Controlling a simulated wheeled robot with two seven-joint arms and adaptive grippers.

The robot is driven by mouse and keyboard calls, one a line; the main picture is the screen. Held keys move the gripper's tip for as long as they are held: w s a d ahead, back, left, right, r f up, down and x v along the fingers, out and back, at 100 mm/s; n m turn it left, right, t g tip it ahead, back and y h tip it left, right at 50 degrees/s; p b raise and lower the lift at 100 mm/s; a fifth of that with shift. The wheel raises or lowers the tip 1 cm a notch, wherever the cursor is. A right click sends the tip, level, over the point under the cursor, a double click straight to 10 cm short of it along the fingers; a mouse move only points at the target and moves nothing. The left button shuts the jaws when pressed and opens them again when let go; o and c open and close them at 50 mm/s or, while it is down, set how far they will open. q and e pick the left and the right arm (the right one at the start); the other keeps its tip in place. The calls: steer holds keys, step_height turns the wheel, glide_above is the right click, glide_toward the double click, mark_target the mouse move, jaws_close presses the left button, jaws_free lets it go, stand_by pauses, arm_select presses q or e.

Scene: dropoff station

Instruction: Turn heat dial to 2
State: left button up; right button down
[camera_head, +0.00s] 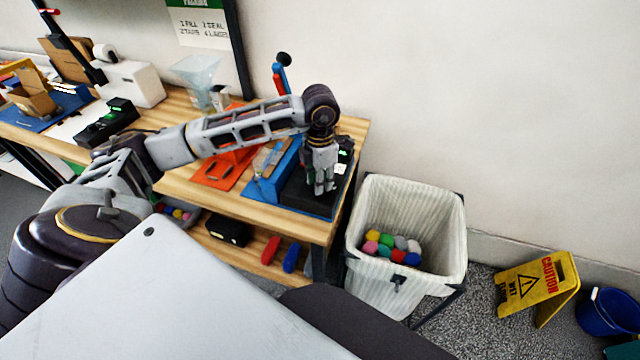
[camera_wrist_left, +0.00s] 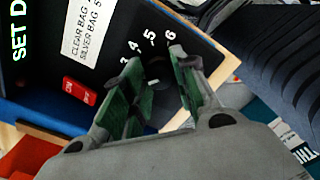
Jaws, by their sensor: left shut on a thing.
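The heat dial (camera_wrist_left: 154,90) is a dark knob on a black control panel (camera_wrist_left: 85,45), partly hidden between my left fingers in the left wrist view. A small white mark shows on it; which number it points to I cannot tell. The printed numbers 3, 4, 5 and 6 show beyond the fingers; the 2 is not clearly visible. My left gripper (camera_wrist_left: 155,95) has its green-padded fingers around the dial and is shut on it. In the head view my left gripper (camera_head: 321,188) points down onto the black device (camera_head: 298,192) at the table's right end. My right gripper is not in view.
A red switch (camera_wrist_left: 79,91) and a white bag-setting label (camera_wrist_left: 88,32) sit beside the dial. The device stands on a blue mat at the wooden table's (camera_head: 225,190) right edge. A lined bin (camera_head: 385,290) with coloured items stands to the right. An orange mat (camera_head: 220,170) lies left.

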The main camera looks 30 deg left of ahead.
arm_select(q)
steer(key=shift+m, duration=0.3)
steer(key=shift+m+b, duration=0.5)
steer(key=shift+b, duration=0.1)
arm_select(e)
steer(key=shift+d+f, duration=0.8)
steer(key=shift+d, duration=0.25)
